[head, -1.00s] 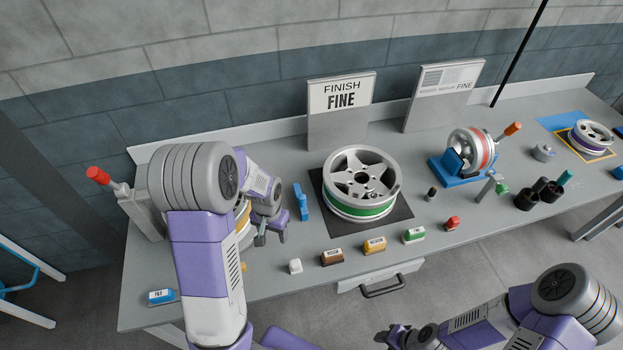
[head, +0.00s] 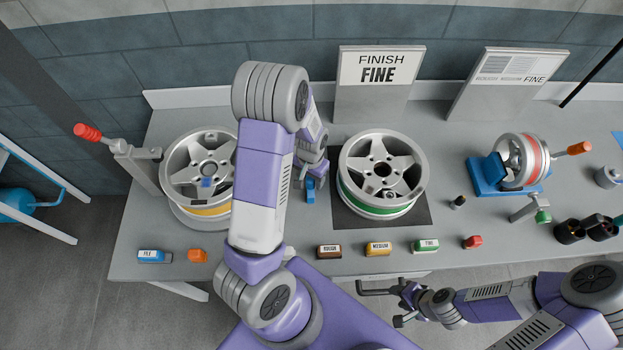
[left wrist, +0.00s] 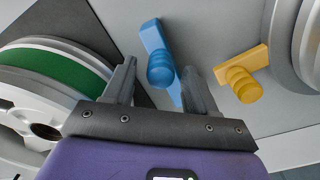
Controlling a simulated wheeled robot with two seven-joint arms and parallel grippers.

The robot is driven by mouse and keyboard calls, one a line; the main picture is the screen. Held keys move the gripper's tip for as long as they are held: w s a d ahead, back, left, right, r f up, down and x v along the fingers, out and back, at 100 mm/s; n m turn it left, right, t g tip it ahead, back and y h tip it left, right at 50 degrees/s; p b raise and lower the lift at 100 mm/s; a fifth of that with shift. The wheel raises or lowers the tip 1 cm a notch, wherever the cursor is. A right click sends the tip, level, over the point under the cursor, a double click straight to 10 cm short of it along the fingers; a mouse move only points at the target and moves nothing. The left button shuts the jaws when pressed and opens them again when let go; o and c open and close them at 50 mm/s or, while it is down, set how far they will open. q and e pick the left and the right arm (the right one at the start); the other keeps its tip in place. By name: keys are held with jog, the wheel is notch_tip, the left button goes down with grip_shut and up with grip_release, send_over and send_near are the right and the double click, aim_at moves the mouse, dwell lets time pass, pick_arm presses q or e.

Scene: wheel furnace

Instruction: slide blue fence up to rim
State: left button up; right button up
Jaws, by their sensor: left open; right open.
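The blue fence (head: 310,189) stands on the bench left of the green-banded wheel (head: 383,172), which lies on a black mat (head: 424,217). In the left wrist view the blue fence (left wrist: 160,66) is a flat bar with a round knob. My left gripper (head: 313,172) is open over the fence, one finger on each side of the knob, no grip visible; its fingers also show in the left wrist view (left wrist: 158,85). The wheel's green band (left wrist: 45,82) is at left there, apart from the fence. My right gripper (head: 403,304) is open and empty near the bench front.
A yellow-banded wheel (head: 199,172) stands on the left, with a yellow fence (left wrist: 241,79) beside it in the left wrist view. Labelled blocks (head: 378,249) line the front edge. A drawer handle (head: 375,292) is close to my right gripper. Sign boards (head: 376,80) stand behind.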

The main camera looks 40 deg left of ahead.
pick_arm(q)
jog(key=shift+s+f, duration=0.1)
jog(key=shift+f, duration=0.4)
jog(key=shift+c, duration=0.2)
grip_shut()
